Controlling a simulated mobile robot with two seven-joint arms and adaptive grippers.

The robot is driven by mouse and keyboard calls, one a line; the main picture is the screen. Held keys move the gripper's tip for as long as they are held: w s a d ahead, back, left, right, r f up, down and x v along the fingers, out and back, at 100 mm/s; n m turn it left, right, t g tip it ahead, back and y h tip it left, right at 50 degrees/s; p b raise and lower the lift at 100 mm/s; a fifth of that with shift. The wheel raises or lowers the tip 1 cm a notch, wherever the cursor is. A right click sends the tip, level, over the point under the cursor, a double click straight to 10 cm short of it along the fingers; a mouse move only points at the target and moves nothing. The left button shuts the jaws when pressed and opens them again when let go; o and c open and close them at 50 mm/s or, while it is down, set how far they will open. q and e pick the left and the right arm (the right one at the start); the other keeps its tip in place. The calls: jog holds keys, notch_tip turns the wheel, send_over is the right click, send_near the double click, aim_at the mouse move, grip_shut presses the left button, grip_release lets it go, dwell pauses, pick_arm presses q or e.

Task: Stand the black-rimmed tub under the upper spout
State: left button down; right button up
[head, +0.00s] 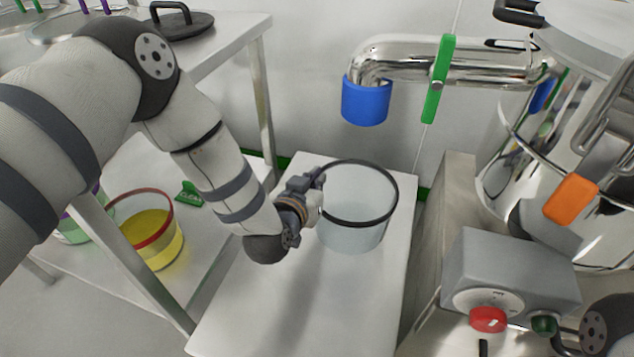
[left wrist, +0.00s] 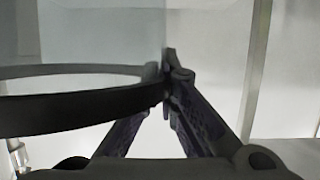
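The black-rimmed tub (head: 352,237) is clear, upright and apparently empty. It is at the far part of a narrow white bench (head: 262,314); I cannot tell whether its base touches the bench. The upper spout (head: 400,62) is a polished pipe with a blue collar (head: 365,101) and green lever (head: 439,80). Its mouth appears above the tub in the head view; exact alignment in depth is unclear. My left gripper (head: 317,186) is at the tub's left rim. In the left wrist view its fingers (left wrist: 168,80) meet on the black rim (left wrist: 75,108). My right gripper is out of view.
A red-rimmed tub (head: 160,250) with yellow contents and a green sign (head: 189,193) stand on a lower surface at left. A shelf (head: 225,40) holds a black lid (head: 182,25). A steel vessel and grey control box (head: 510,265) bound the right. The bench front is clear.

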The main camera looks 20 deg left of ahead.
pick_arm(q)
jog(key=c, duration=2.3)
grip_release()
jog(key=shift+f, duration=0.15)
jog(key=o, duration=0.5)
jog(key=shift+r, duration=0.2)
jog(key=p+v, duration=0.2)
jog(key=v, duration=1)
